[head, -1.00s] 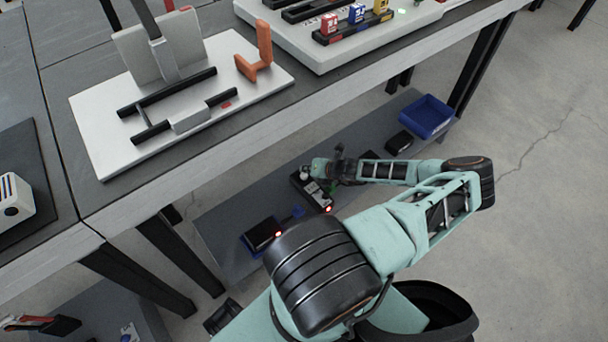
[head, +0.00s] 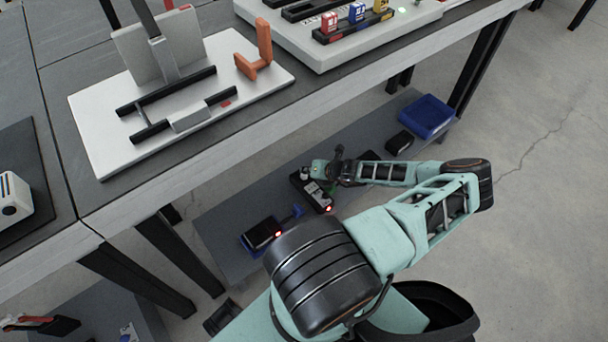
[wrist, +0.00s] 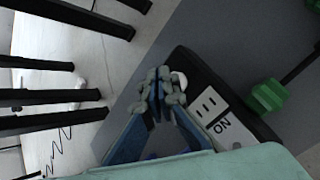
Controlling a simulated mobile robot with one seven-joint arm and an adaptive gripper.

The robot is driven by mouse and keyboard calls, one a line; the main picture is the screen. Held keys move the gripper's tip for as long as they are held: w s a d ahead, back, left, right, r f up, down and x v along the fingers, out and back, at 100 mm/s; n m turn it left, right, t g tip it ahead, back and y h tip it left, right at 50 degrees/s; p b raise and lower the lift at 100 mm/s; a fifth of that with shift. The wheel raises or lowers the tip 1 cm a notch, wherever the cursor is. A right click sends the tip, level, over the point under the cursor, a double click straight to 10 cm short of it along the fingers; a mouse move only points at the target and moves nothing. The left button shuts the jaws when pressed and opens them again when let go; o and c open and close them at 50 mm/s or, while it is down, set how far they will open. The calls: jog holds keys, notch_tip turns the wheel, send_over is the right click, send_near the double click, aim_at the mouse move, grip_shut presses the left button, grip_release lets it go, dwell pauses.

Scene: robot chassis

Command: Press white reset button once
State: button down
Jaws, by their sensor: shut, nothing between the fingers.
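A black box (wrist: 205,80) with a white label plate (wrist: 218,118) reading "ON" lies beside my gripper in the wrist view. A white rounded button (wrist: 180,79) is on the box, right beside the fingertips and partly hidden by them. My gripper (wrist: 160,76) is shut and empty, its tips at the box's edge. I cannot tell whether the tips touch the button. In the head view the black box (head: 307,188) with a red light (head: 329,208) sits on the lower shelf, and my wrist hangs over it, hiding part of it.
A green block (wrist: 268,96) stands beside the label. The lower shelf (head: 225,222) also holds another black box (head: 262,233) with a red light, and a blue bin (head: 427,116). The tabletop edge (head: 200,160) runs above the shelf. Dark table legs (head: 150,275) stand nearby.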

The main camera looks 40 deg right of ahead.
aim_at(306, 176)
jog(key=shift+f+b, duration=0.4)
jog(key=shift+f, duration=0.25)
dwell(0.5)
dwell(0.4)
jog(key=shift+r+p, duration=1)
jog(key=shift+r, duration=0.05)
notch_tip(306, 176, up, 5)
jog(key=p, duration=0.4)
dwell(0.5)
